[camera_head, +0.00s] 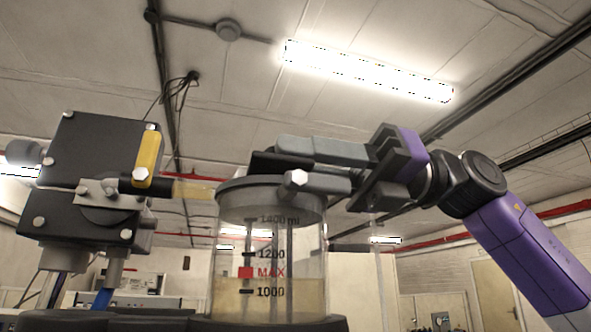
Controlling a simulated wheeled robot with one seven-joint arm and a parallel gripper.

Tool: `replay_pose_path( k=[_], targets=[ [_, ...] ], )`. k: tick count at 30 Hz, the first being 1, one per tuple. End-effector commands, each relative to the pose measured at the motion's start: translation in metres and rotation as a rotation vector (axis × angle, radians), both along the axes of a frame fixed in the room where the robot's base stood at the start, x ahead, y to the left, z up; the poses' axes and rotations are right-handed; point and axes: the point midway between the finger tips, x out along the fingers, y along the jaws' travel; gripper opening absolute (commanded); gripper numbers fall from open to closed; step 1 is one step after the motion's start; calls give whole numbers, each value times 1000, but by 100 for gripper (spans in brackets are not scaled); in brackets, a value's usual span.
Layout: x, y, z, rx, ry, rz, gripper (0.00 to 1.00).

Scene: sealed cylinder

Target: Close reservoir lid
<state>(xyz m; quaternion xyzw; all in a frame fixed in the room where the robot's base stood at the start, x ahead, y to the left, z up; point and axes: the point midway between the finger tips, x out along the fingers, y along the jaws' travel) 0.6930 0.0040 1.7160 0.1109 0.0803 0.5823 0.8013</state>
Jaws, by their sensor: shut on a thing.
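The reservoir (268,270) is a clear cylinder in the middle of the head view. It bears black volume marks and a red MAX mark, and pale yellowish liquid reaches about the 1000 to MAX level. A grey lid (255,194) sits at its top, looking about level; I cannot tell whether it is fully seated. My gripper (290,162) comes in from the right at lid height. Its grey fingers are shut on a dark part at the top of the lid (262,163), mostly hidden between the fingers.
A black valve block (95,150) with a yellow lever (147,155) stands close on the left. A yellowish tube (194,190) runs from it to the reservoir's top. A dark base (180,322) lies below. Equipment (130,283) stands behind at left. Open room shows at the right.

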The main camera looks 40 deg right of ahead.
Motion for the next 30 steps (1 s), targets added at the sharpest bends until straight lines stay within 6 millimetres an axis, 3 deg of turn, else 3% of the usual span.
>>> replay_pose_path(
  k=[12,30],
  targets=[
    [-7,2,-9,-75,-225,0,0],
    [-8,2,-11,-93,-276,1,0]
  ],
)
